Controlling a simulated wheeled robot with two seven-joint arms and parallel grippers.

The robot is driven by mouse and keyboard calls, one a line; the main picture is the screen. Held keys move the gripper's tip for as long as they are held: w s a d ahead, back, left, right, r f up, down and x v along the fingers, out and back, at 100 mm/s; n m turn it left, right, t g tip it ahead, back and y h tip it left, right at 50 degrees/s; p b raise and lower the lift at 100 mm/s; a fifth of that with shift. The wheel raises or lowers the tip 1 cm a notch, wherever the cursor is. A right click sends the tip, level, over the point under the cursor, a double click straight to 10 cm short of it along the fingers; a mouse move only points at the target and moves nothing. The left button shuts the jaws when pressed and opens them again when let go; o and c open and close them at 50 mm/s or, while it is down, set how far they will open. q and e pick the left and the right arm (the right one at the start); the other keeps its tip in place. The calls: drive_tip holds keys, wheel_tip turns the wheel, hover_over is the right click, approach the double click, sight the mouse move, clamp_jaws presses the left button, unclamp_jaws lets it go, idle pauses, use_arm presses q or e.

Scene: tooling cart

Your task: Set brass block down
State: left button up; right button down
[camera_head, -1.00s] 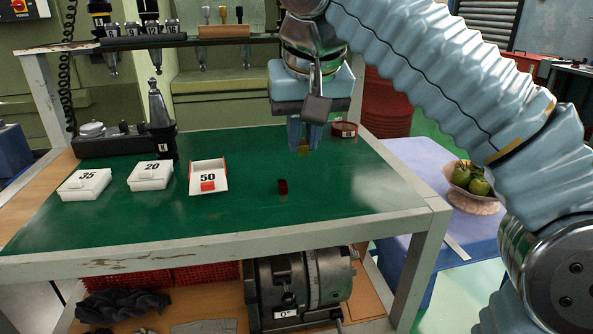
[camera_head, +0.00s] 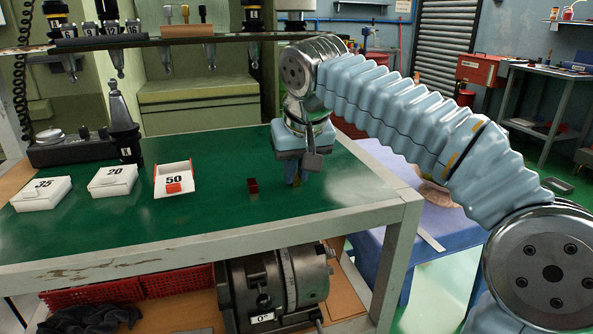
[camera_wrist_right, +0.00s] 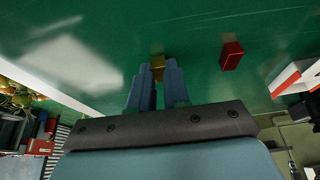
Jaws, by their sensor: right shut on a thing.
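The small brass block (camera_wrist_right: 158,62) is between the fingertips of my right gripper (camera_wrist_right: 158,72) in the right wrist view, and the fingers are shut on it. In the head view my right gripper (camera_head: 294,181) points down, low at the green-topped cart (camera_head: 130,220), to the right of a dark red block (camera_head: 252,185). The block and the fingertips are close to the green surface; I cannot tell whether the block touches it. The red block also shows in the right wrist view (camera_wrist_right: 232,56), apart from the fingers. My left gripper is not in view.
An open white box marked 50 (camera_head: 174,192) holds a red piece. Closed white boxes marked 20 (camera_head: 112,180) and 35 (camera_head: 40,194) stand to its left. A dark tool holder (camera_head: 80,148) stands at the back left. Green surface in front of the gripper is clear.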

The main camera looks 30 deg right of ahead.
drive_tip(key=c, duration=1.5)
unclamp_jaws()
drive_tip(key=shift+f, duration=0.1)
drive_tip(key=o, duration=0.4)
drive_tip(key=shift+r, duration=0.35)
drive_tip(key=p+v, duration=0.3)
drive_tip(key=v, duration=0.8)
drive_tip(key=shift+s+r, duration=0.2)
drive_tip(key=shift+r, duration=0.15)
